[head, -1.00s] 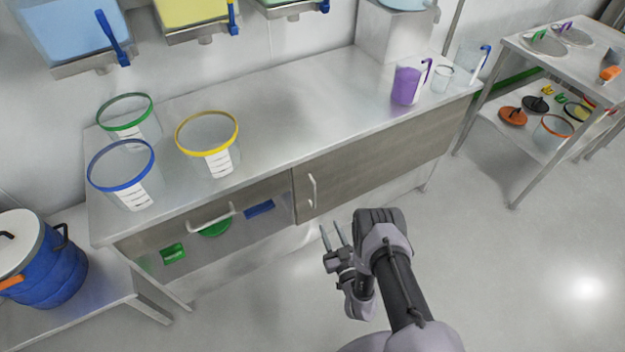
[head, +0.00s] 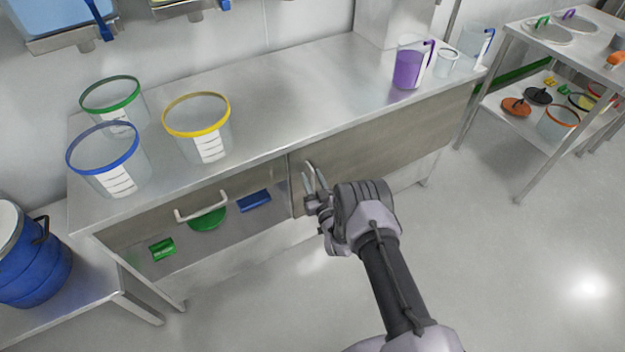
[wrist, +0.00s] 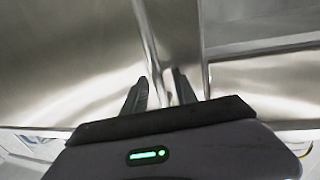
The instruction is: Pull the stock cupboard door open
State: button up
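The stock cupboard door (head: 400,137) is a grey-brown panel under the right part of the steel bench and looks shut. Its upright bar handle (head: 310,165) is near the panel's left edge, partly hidden by my gripper. My gripper (head: 313,180) is at the handle with its two fingers apart. In the wrist view, the handle (wrist: 148,40) runs down between the open fingertips of my gripper (wrist: 161,88). I cannot tell whether either finger touches it.
Left of the door is a bay with a white handle (head: 201,206), a green disc (head: 207,219) and a blue item (head: 254,201). Buckets and a purple jug (head: 408,68) stand on the bench top (head: 285,105). The floor in front is clear.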

jog(key=shift+c, duration=0.2)
grip_shut()
jog(key=shift+s, duration=0.1)
dwell(1.0)
